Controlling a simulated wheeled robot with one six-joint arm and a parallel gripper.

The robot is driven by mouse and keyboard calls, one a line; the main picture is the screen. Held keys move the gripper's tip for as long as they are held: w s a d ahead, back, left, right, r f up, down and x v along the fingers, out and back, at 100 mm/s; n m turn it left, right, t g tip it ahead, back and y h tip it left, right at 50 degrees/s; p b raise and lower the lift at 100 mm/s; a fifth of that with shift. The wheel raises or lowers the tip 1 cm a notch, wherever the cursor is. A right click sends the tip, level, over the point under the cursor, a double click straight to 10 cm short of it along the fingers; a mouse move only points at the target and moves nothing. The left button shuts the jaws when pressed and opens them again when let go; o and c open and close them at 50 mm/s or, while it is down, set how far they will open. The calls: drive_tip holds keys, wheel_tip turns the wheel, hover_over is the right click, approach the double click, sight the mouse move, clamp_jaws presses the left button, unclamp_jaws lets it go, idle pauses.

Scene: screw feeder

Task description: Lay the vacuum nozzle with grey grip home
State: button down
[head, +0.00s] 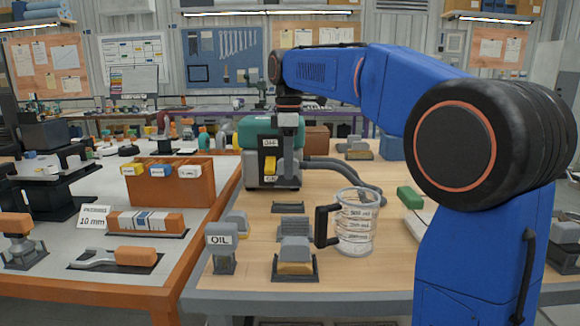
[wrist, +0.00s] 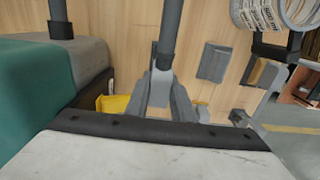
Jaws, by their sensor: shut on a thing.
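My gripper (head: 288,128) points down beside the vacuum unit (head: 256,133), on its right front side. In the wrist view its fingers (wrist: 163,92) are closed on the vacuum nozzle with grey grip; its dark grey tube (wrist: 171,35) runs up and away from the fingers. The fingers hide much of the grip. The nozzle is held above the wooden bench, close to the vacuum. An empty dark holder (head: 288,207) lies on the bench in front of the vacuum; which holder is this nozzle's home I cannot tell.
A grey block with tan base (head: 295,252) sits in a front holder, near the OIL sign (head: 221,240). A measuring jug (head: 357,225) stands to the right. The vacuum hose (head: 335,165) curves right across the bench. An orange-edged table (head: 190,245) adjoins on the left.

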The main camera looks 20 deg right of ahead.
sight(288, 186)
drive_tip(key=shift+w, duration=0.1)
idle(0.3)
drive_tip(key=shift+f, duration=2.15)
drive_tip(key=shift+f, duration=0.55)
drive_tip(key=shift+f, duration=0.25)
drive_tip(key=shift+f, duration=0.5)
idle(0.4)
drive_tip(key=c, duration=1.5)
unclamp_jaws()
drive_tip(key=shift+o, duration=0.2)
wheel_tip(288, 186, up, 17)
drive_tip(key=shift+r, duration=0.2)
